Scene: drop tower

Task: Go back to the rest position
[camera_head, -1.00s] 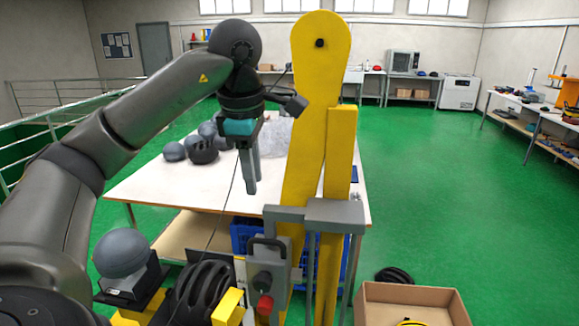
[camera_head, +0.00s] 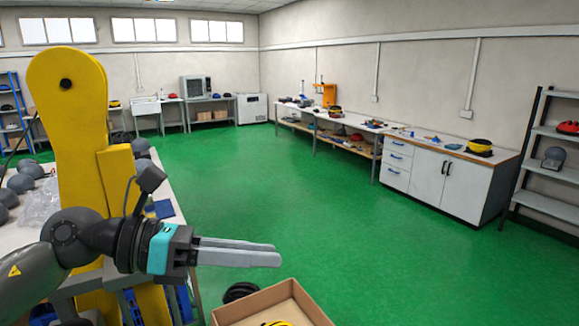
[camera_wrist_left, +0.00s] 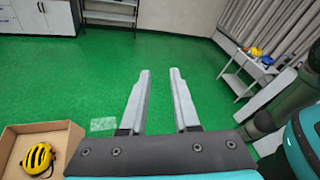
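My left gripper (camera_head: 240,252) is stretched out to the right in the head view, in front of the yellow tower (camera_head: 75,150) and above the floor. In the left wrist view its two fingers (camera_wrist_left: 160,90) are apart with only green floor between them. It is open and empty. My right gripper is in neither view.
A cardboard box (camera_head: 275,308) with a yellow helmet (camera_wrist_left: 38,157) in it stands on the floor below my left gripper. A white table (camera_head: 165,190) with grey helmets is behind the tower. Benches and a shelf (camera_head: 545,172) line the right wall. The middle floor is clear.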

